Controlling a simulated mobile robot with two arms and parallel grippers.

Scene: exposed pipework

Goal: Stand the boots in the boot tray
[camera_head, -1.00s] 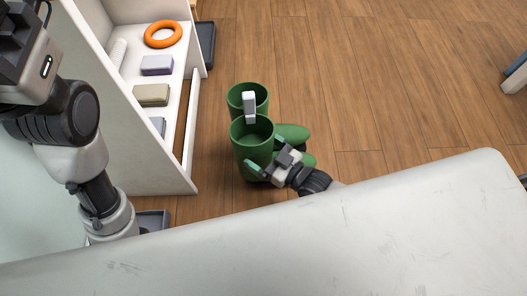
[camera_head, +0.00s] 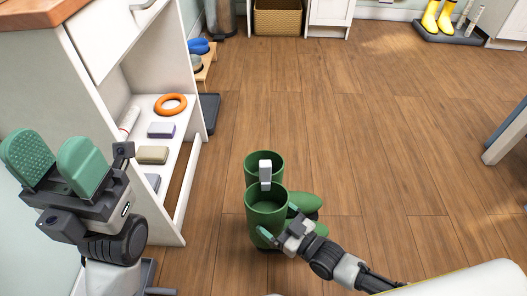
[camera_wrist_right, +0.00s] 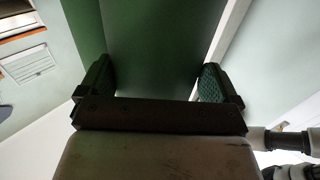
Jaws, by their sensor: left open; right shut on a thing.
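A pair of green boots (camera_head: 266,204) stands upright, toes pointing right, with a white clip (camera_head: 265,174) across the two shafts. Whether the soles touch the floor is hard to tell. My right gripper (camera_head: 283,234) is shut on the nearer boot's shaft; in the right wrist view the green shaft (camera_wrist_right: 155,45) fills the space between the fingers (camera_wrist_right: 155,85). My left gripper (camera_head: 57,165) is raised at the left, open and empty, its green pads apart. A dark tray (camera_head: 429,37) with a pair of yellow boots (camera_head: 439,17) on it lies at the far right.
A white shelf unit (camera_head: 178,208) at left holds an orange ring (camera_head: 171,105) and several small blocks. A dark flat mat or tray (camera_head: 208,112) lies beside it. A wicker basket (camera_head: 279,18) stands at the back. A blue-topped piece (camera_head: 507,133) is at right. The middle floor is clear.

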